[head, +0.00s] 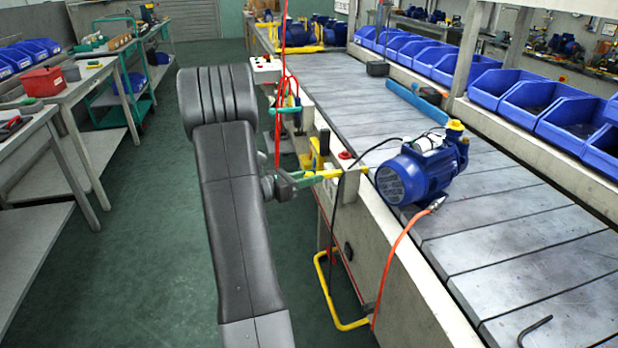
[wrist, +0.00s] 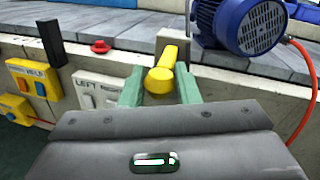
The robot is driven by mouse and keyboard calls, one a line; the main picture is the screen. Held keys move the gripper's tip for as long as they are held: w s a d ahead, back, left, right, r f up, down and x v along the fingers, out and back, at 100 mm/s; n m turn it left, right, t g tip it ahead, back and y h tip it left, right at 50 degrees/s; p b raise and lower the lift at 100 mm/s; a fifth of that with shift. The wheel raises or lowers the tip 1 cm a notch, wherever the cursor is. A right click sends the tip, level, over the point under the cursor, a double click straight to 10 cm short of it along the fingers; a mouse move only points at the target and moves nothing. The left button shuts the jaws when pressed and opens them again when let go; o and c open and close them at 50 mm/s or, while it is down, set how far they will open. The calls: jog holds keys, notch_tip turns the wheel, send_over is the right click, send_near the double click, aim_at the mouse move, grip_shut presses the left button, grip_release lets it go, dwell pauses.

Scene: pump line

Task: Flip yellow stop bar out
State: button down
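The yellow stop bar (wrist: 160,79) is at the edge of the conveyor and points out toward me, its rounded end nearest in the wrist view. In the head view the yellow bar (head: 328,173) runs from my gripper to the conveyor edge, beside the blue pump. My gripper (wrist: 159,86) has green fingers, one on each side of the bar's end. They look apart, with a small gap on the left; I cannot tell whether either touches it. My gripper (head: 306,180) is partly hidden by my arm in the head view.
A blue pump (head: 425,170) with an orange hose stands on the conveyor (head: 500,215) just beyond the bar. A red button (wrist: 101,46) and a white LEFT box (wrist: 96,90) are left of the bar. Red cables (head: 280,110) hang near my arm. Floor is clear left of my arm.

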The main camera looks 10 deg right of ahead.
jog(key=v, duration=0.3)
jog(key=shift+w+a+p, duration=0.15)
jog(key=shift+w+p, duration=0.15)
jog(key=shift+p, duration=0.05)
jog(key=c, duration=1.4)
grip_release()
jog(key=shift+o, duration=1.3)
jog(key=shift+a, duration=0.2)
jog(key=p+v, duration=0.1)
jog(key=v, duration=1.2)
jog(key=shift+s+a, duration=0.2)
jog(key=shift+a, duration=0.15)
jog(key=shift+d, duration=0.1)
